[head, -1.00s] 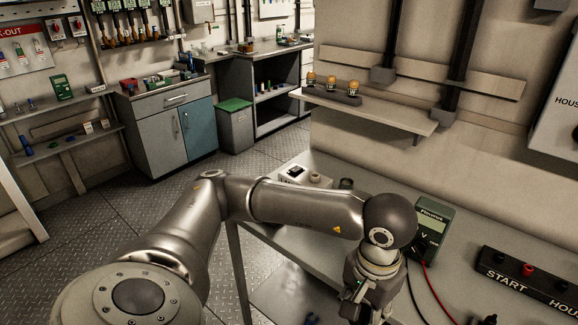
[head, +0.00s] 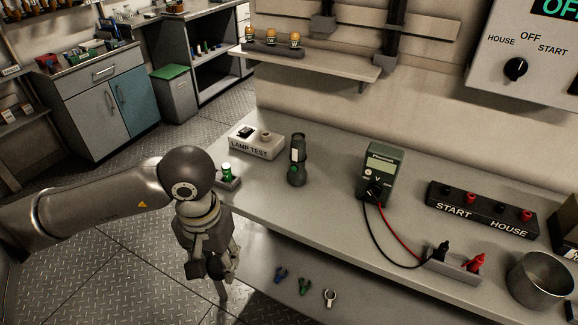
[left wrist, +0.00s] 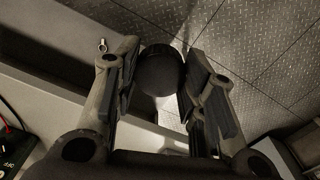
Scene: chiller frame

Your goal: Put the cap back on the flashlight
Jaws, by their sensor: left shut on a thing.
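The dark green flashlight (head: 297,163) stands upright on the grey bench, a little left of the multimeter. My left gripper (head: 209,268) is beyond the bench's left edge, to the left of and nearer than the flashlight, and apart from it. In the left wrist view its fingers are shut on a round black cap (left wrist: 161,73), with the metal floor behind it. In the head view the cap is hard to tell from the dark fingers. A small holder with a green-and-white cell-like piece (head: 227,172) sits at the bench's left edge, just behind my gripper. My right gripper is not in view.
The lamp test box (head: 257,143) is behind the flashlight. The multimeter (head: 379,172) stands to its right, its leads running to a probe holder (head: 453,265). A metal cup (head: 540,280) is at front right. Small coloured clips (head: 304,287) lie on a lower shelf.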

